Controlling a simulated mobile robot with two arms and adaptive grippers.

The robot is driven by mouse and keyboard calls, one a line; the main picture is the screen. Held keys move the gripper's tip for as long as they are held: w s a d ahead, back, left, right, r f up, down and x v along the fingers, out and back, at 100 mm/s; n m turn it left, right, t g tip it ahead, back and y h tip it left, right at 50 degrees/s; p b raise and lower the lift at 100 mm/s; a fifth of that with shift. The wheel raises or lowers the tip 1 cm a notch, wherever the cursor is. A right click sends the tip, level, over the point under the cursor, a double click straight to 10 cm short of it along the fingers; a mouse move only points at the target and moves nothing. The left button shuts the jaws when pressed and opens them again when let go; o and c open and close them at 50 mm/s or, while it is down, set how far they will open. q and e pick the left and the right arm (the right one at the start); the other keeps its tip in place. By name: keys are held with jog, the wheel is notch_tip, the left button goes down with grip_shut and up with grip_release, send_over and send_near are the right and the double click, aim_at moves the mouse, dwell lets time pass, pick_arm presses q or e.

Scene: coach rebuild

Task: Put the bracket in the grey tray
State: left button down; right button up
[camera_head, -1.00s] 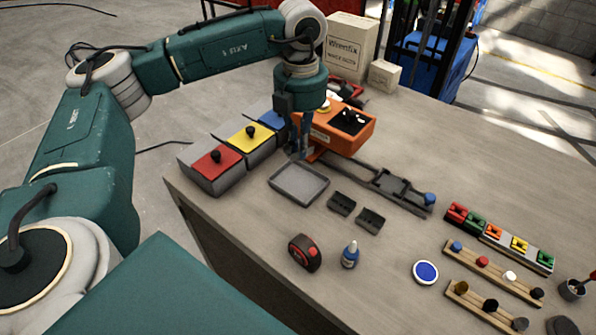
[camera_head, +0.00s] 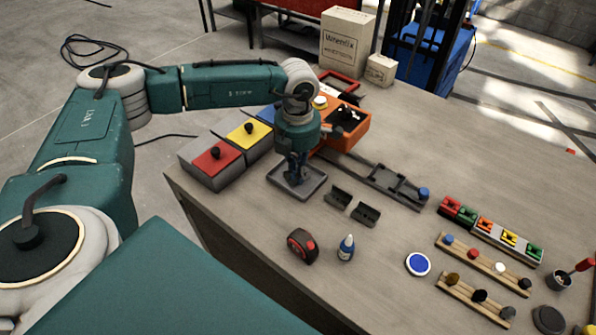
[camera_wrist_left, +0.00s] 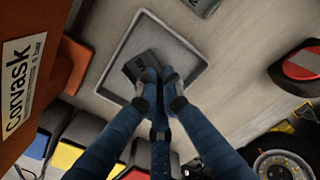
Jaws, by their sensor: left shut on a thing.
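The grey tray (camera_head: 318,185) lies on the workbench in front of the bin row, and its rim also shows in the wrist view (camera_wrist_left: 196,64). My left gripper (camera_head: 294,180) is over the tray, pointing down. In the left wrist view its fingers (camera_wrist_left: 160,78) are shut on a dark grey bracket (camera_wrist_left: 138,66), which is seen inside the tray's outline. Whether the bracket touches the tray floor I cannot tell. In the head view my gripper mostly hides the bracket. My right gripper is not in view.
Two dark holders (camera_head: 352,205) lie right of the tray. Bins with red (camera_head: 215,157) and yellow lids stand to its left, an orange box (camera_head: 350,130) behind. A tape measure (camera_head: 302,246) and a glue bottle (camera_head: 346,248) stand in front.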

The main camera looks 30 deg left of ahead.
pick_arm(q)
jog(key=shift+f, duration=0.2)
jog(key=c, duration=1.9)
grip_release()
jog(key=shift+r, duration=0.1)
jog(key=shift+r, duration=0.3)
notch_tip(320, 180, up, 12)
jog(key=b, duration=0.3)
jog(key=shift+f+b, duration=0.15)
jog(key=shift+b, duration=0.25)
